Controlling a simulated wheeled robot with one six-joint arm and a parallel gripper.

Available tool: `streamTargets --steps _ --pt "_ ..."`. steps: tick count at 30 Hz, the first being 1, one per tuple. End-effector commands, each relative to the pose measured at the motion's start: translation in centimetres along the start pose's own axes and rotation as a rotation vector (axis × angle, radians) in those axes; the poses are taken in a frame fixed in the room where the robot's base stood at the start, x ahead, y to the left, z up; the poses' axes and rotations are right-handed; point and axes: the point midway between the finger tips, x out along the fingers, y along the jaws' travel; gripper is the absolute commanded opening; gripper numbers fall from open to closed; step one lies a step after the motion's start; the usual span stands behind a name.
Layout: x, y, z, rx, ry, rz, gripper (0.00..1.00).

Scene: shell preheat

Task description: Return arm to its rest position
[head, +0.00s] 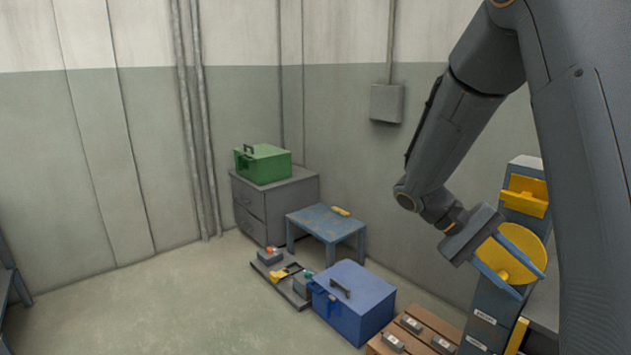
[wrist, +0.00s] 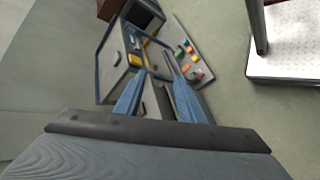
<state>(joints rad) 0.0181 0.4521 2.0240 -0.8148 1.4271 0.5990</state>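My gripper (head: 518,282) hangs at the right of the head view, below my bent arm, with its fingers pointing down and to the right. It overlaps a yellow disc (head: 512,250) there; I cannot tell the depth between them. In the wrist view my gripper (wrist: 156,68) shows two blue fingers with a gap between them and nothing held. Beyond the fingers is a grey unit with a blue frame (wrist: 99,62), a small yellow part (wrist: 134,60) and a panel with several coloured pieces (wrist: 178,38).
A tall grey unit with a yellow bracket (head: 526,197) stands close to my gripper. A blue box (head: 362,290), a wooden pallet (head: 375,345), a blue table (head: 318,219) and a grey cabinet (head: 300,190) with a green box (head: 266,165) stand left. Open floor (head: 150,300) lies at left.

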Motion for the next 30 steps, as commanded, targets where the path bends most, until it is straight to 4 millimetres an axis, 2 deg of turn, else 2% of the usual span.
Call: streamTargets --steps 2,6,9,12,18,30 --pt "-0.2 -2.1 2.6 -0.056 0.030 -0.132 0.36" --pt "-1.6 -7.6 7.7 -0.156 0.135 -0.431 0.36" --pt "-3.4 -11.0 10.7 -0.185 0.239 -0.621 0.36" --pt "-5.2 -13.2 12.7 -0.182 0.338 -0.757 0.36" --pt "-7.0 -14.8 14.3 -0.147 0.459 -0.883 0.36" --pt "-7.1 -14.9 14.4 -0.141 0.473 -0.895 0.36"
